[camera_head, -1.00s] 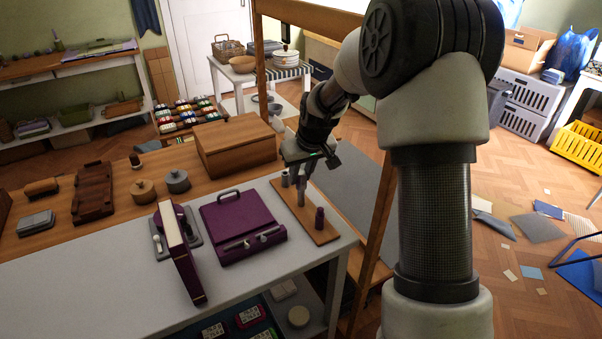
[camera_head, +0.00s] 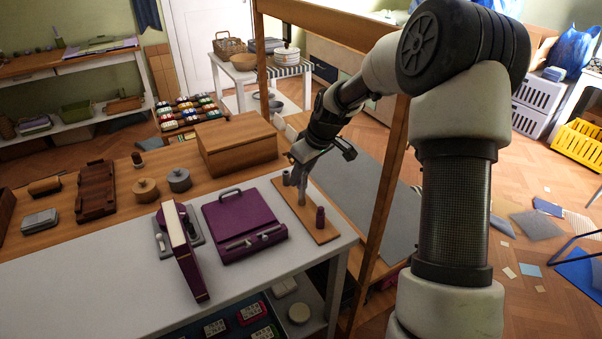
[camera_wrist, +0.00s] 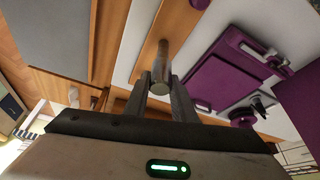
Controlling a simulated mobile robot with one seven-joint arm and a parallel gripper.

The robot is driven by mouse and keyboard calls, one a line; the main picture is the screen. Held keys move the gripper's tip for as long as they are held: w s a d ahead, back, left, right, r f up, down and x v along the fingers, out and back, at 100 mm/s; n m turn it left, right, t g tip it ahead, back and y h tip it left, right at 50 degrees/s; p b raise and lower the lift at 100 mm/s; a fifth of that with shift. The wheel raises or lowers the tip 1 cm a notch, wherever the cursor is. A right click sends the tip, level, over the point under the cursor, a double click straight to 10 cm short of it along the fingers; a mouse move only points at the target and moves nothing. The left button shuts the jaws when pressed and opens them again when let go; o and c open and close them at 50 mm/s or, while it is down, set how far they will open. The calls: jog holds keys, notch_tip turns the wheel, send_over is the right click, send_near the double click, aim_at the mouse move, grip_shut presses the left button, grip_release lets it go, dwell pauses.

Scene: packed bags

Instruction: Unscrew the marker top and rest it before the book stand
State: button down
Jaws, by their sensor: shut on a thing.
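In the wrist view the fingers close around the marker's end (camera_wrist: 162,63); I cannot tell the seam between top and body.
A purple case (camera_head: 240,222) with a handle lies between the book stand and the board. Behind are a wooden box (camera_head: 236,146), two lidded pots (camera_head: 145,190) and a dark wooden tray (camera_head: 96,191). The white tabletop (camera_head: 100,285) at front left is clear. A wooden post (camera_head: 383,190) rises right of the table.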

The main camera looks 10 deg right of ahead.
jog(key=shift+w+a+r+n+g+y+p, duration=0.1)
jog(key=shift+a+r+n+g+y+p, duration=0.2)
jog(key=shift+n+p, duration=0.45)
jog(key=shift+f+n, duration=0.25)
jog(key=shift+n, duration=0.2)
jog(key=shift+d+r+p, duration=0.15)
jog(key=shift+r+p, duration=0.75)
jog(key=shift+r, duration=0.8)
jog(key=shift+s, duration=0.2)
